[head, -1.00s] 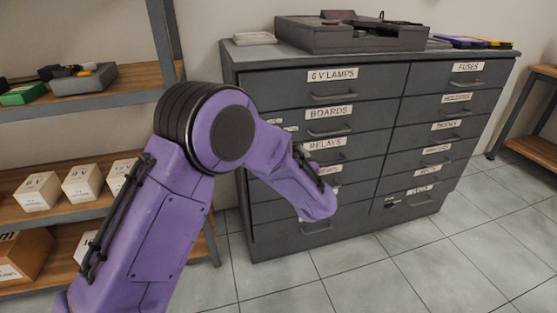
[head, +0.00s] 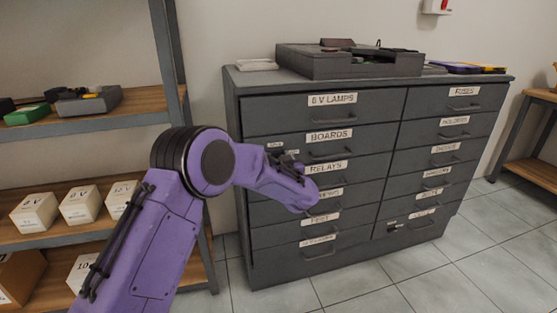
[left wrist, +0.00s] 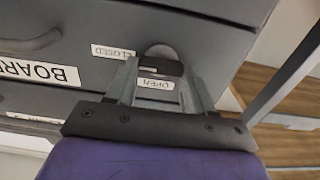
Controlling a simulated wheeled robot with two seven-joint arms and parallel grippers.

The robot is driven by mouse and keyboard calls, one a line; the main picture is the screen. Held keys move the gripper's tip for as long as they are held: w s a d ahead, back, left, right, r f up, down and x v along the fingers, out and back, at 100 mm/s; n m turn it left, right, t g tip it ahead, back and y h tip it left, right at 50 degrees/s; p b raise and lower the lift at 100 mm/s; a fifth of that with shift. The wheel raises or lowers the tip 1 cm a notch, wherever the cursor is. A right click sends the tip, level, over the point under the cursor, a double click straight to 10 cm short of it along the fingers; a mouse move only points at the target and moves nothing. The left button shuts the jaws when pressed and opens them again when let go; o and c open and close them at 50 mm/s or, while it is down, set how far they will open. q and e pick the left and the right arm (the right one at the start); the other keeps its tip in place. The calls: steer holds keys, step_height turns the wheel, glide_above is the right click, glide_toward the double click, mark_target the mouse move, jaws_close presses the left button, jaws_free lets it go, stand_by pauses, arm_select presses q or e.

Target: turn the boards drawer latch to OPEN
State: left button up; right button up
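The boards drawer (head: 375,137) is in the left column of the grey cabinet, second from the top, and looks shut. Its BOARDS label (left wrist: 38,72) shows upside down in the left wrist view. The latch (left wrist: 160,67) has a dark bar on a round base, beside the CLOSED label (left wrist: 113,52) and the OPEN label (left wrist: 155,84). My left gripper (left wrist: 160,72) is open, with its two fingers apart at either side of the latch bar. I cannot tell whether they touch it. In the head view my left wrist partly hides the latch area. My right gripper is in neither view.
The grey cabinet (head: 330,99) has two columns of labelled drawers, with a dark tray (head: 345,66) on top. A shelf rack (head: 110,118) with small white boxes stands close on the left. Tiled floor (head: 440,270) is clear in front.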

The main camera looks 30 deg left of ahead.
arm_select(q)
steer(key=c, duration=0.4)
steer(key=shift+o, duration=0.2)
steer(key=n+p, duration=0.1)
steer(key=n, duration=0.2)
steer(key=shift+n, duration=0.4)
steer(key=n, duration=0.4)
steer(key=shift+s+a+f+n, duration=0.1)
steer(key=shift+n, duration=0.2)
steer(key=n+b, duration=0.1)
steer(key=n, duration=0.3)
steer(key=shift+s+f, duration=0.1)
steer(key=shift+f, duration=0.1)
steer(key=shift+n+b, duration=1.15)
steer(key=shift+n, duration=1.55)
steer(key=o, duration=1)
